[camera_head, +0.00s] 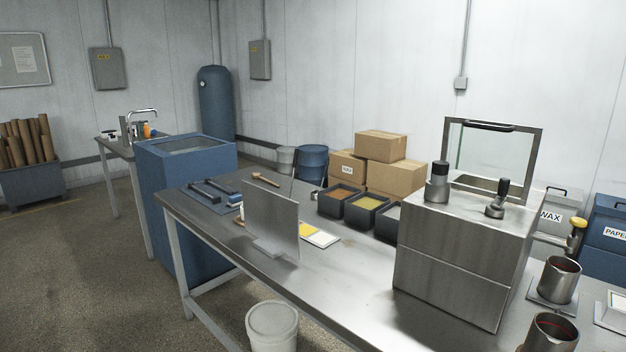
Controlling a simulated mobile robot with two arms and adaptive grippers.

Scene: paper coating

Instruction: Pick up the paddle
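A small light-brown wooden tool (265,179), which may be the paddle, lies near the far end of the steel table (345,277). It is behind and left of an upright grey metal plate (271,221). It is small in the view, so I cannot make out its exact shape. Two dark-handled tools (214,191) lie on a blue mat to its left. Neither of my grippers shows in the head view, and nothing is seen touching the wooden tool.
A steel machine with a raised glass lid (468,245) stands on the table's right part. Dark bins (341,200) and cardboard boxes (381,146) line the back. Steel cups (558,280) stand at right. A blue tank (186,160) adjoins the left end; a white bucket (272,326) is in front.

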